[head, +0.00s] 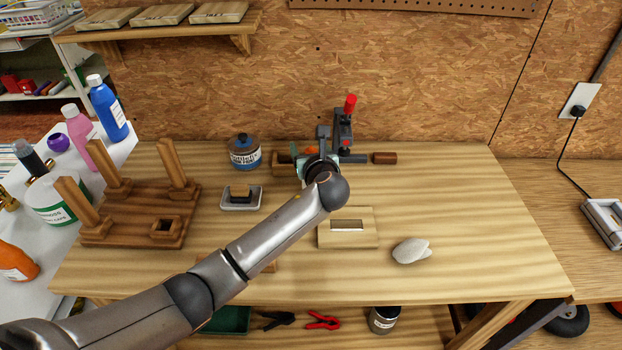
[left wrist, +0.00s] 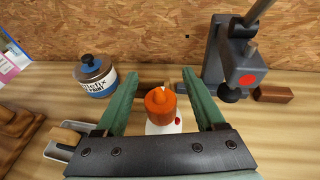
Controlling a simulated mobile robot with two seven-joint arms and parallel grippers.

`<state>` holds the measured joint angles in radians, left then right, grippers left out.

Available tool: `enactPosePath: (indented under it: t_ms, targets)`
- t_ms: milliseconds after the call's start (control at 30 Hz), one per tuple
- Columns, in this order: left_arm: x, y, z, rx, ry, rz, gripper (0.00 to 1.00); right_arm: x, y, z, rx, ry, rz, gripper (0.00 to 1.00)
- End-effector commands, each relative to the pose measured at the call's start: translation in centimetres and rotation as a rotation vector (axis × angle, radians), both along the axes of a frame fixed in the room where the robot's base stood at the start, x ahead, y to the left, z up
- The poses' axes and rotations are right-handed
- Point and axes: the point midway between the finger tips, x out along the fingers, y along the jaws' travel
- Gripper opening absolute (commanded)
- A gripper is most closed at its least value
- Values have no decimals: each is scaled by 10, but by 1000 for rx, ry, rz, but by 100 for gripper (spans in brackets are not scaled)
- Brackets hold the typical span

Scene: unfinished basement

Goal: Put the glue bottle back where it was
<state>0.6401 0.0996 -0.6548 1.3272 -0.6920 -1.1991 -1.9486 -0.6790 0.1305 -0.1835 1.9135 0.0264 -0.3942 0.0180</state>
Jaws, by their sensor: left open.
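The glue bottle, with an orange cap and white body, stands upright in the left wrist view (left wrist: 161,104). In the head view only a bit of its orange cap (head: 311,150) shows behind my left gripper. My left gripper (head: 308,161) is open. In the left wrist view its two green fingers (left wrist: 160,84) reach out on either side of the bottle, with visible gaps. My right gripper is not in view.
A paint can (head: 244,152) stands left of the gripper, a dark clamp stand (head: 342,130) close behind right. A grey dish (head: 240,204), a wooden post rack (head: 130,236), a slotted wooden block (head: 348,240) and a pale lump (head: 411,250) are on the bench. The bench's right side is clear.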

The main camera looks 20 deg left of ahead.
Motion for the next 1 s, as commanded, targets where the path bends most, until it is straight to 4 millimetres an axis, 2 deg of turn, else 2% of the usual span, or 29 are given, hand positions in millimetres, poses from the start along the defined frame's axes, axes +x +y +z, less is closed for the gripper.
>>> enactPosePath:
  t_ms: [200,800,833,1000]
  targets:
    - [0,0,0,-2,0,-1,70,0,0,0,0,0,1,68]
    - [0,0,0,-2,0,-1,3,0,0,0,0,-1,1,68]
    - [0,0,0,-2,0,-1,0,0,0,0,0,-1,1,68]
    - [0,0,0,-2,0,-1,0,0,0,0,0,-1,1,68]
